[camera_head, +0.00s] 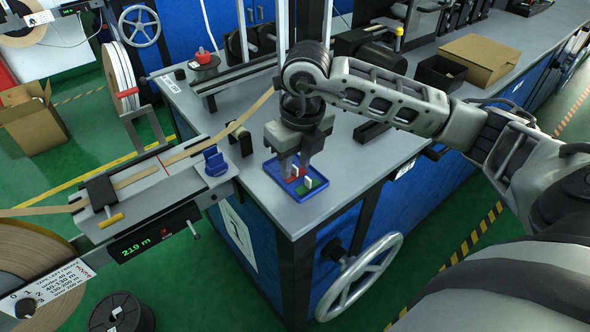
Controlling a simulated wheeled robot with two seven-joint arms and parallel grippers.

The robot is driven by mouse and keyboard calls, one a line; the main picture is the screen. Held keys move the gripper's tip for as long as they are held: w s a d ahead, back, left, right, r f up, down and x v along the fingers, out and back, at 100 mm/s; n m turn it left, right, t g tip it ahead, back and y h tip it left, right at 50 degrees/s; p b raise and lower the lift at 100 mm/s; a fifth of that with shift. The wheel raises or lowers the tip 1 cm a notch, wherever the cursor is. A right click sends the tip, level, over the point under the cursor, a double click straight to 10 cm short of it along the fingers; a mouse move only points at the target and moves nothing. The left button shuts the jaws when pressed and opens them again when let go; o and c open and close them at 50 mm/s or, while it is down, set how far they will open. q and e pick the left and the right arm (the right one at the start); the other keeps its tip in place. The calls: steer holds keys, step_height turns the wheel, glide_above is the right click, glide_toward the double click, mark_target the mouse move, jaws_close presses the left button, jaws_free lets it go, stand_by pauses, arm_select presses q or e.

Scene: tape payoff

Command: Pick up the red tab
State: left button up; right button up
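A small blue tray (318,188) sits at the near corner of the grey bench top. The red tab (291,172) lies in its left, far part, partly hidden by my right gripper. A green tab (304,188) with an upright white piece lies in the near, right part of the same tray. My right gripper (294,167) points down over the red tab, with its fingertips low at the tray. The fingers look apart, with a gap between them; I see no clear grip on the tab. My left gripper is not in view.
A machine with a tape strip (140,179), a blue clamp (214,163) and a "219 m" display (154,232) stands at left. A handwheel (360,277) juts out below the bench corner. A black bin (441,74) and a cardboard box (480,58) stand at back right.

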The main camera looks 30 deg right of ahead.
steer(key=shift+f, duration=0.2)
jaws_close()
steer(key=shift+r, duration=0.15)
